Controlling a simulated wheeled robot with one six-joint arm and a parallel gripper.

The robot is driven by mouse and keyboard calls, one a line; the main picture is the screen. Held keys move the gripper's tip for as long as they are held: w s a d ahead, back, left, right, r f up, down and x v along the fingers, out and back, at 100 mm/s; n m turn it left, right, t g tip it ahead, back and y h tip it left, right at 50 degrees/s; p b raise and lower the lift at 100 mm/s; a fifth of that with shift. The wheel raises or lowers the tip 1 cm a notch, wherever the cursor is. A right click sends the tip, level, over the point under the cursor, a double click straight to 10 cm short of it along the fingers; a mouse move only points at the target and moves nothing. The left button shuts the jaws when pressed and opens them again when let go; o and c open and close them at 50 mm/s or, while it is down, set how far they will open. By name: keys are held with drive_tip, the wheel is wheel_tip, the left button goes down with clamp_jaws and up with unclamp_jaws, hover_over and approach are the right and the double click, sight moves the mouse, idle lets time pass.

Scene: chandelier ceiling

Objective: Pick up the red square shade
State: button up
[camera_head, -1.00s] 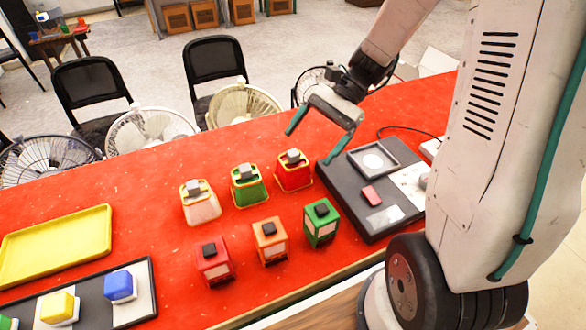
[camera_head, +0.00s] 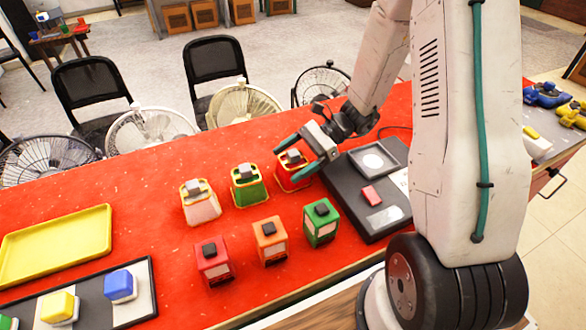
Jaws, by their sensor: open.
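A boxy red shade (camera_head: 213,262) with a dark top knob and a pale front panel stands at the left of the front row on the red tabletop (camera_head: 130,190). A second red shade, flared with a yellow rim (camera_head: 283,180), stands at the right of the back row. My gripper (camera_head: 286,164) is open, its two teal fingers reaching in from the right at this flared shade. They partly hide it, and I cannot tell whether they touch it. The boxy red shade is nearer the camera, apart from my gripper.
Orange (camera_head: 270,241) and green (camera_head: 321,223) boxy shades stand right of the boxy red one. Flared pale (camera_head: 200,206) and green (camera_head: 248,187) shades stand in the back row. A black panel (camera_head: 345,180) lies at right. A yellow tray (camera_head: 55,246) and colored blocks are at left.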

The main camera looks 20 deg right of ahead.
drive_tip(key=shift+a+f, duration=0.25)
drive_tip(key=shift+a, duration=0.45)
drive_tip(key=c, duration=1.1)
drive_tip(key=shift+r, duration=0.1)
